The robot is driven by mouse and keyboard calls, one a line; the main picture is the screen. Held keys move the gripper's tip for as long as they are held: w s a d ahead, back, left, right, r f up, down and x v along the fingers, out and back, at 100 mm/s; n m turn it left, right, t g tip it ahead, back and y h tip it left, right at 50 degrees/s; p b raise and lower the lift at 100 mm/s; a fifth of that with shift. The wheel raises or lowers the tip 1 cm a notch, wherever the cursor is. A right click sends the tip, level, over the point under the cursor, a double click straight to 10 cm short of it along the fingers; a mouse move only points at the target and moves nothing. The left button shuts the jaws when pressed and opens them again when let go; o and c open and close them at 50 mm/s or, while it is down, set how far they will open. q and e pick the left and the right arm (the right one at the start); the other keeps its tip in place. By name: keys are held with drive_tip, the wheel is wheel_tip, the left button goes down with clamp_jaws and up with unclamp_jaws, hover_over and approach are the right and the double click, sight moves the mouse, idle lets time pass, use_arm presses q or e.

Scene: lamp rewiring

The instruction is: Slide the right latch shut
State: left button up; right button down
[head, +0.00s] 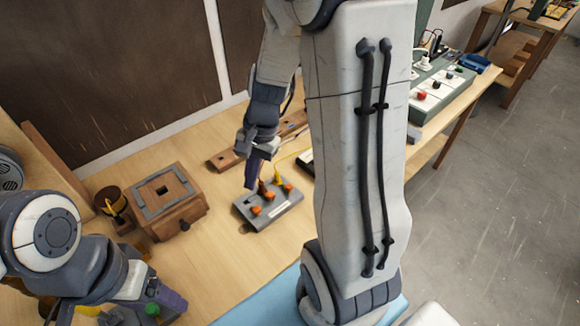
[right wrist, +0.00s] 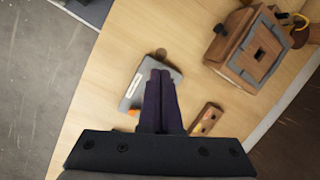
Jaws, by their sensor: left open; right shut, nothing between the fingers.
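A grey block (head: 268,207) with several orange levers lies on the wooden table, and it also shows in the right wrist view (right wrist: 136,88), partly covered by my fingers. I cannot tell which part is the right latch. My right gripper (head: 250,184) is shut and empty, with its purple fingers pointing down at the back left of the grey block. In the right wrist view the fingertips (right wrist: 160,74) overlap the block; I cannot tell if they touch it. My left gripper (head: 158,300) is open at the bottom left, away from the block.
A wooden box (head: 182,212) with a grey frame on top stands left of the block. A copper-coloured spool (head: 112,204) is beside it. A wooden bar (head: 228,157) lies behind. A panel with a red knob (head: 418,95) is at the right. Bare tabletop lies in front of the box.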

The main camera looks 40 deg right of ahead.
drive_tip(key=d+f+m+t+p, duration=0.1)
drive_tip(key=d+f+m, duration=0.1)
drive_tip(key=d+m, duration=0.7)
drive_tip(key=m+t, duration=0.2)
drive_tip(key=m, duration=0.3)
approach(287, 187)
drive_tip(key=s+d+r, duration=0.2)
drive_tip(key=s+d, duration=0.3)
drive_tip(key=d, duration=0.2)
drive_tip(key=shift+w+a+p, duration=0.15)
drive_tip(key=shift+a+p, duration=0.05)
drive_tip(key=shift+p, duration=0.2)
drive_tip(key=shift+f, duration=0.1)
drive_tip(key=x, duration=1)
drive_tip(key=shift+s+a, duration=0.2)
drive_tip(key=shift+w+a+p, duration=0.8)
drive_tip(key=shift+w+a, duration=0.3)
drive_tip(key=shift+a, duration=0.15)
drive_tip(key=shift+w+a, duration=0.2)
drive_tip(key=shift+w, duration=0.05)
drive_tip(key=shift+w, duration=0.1)
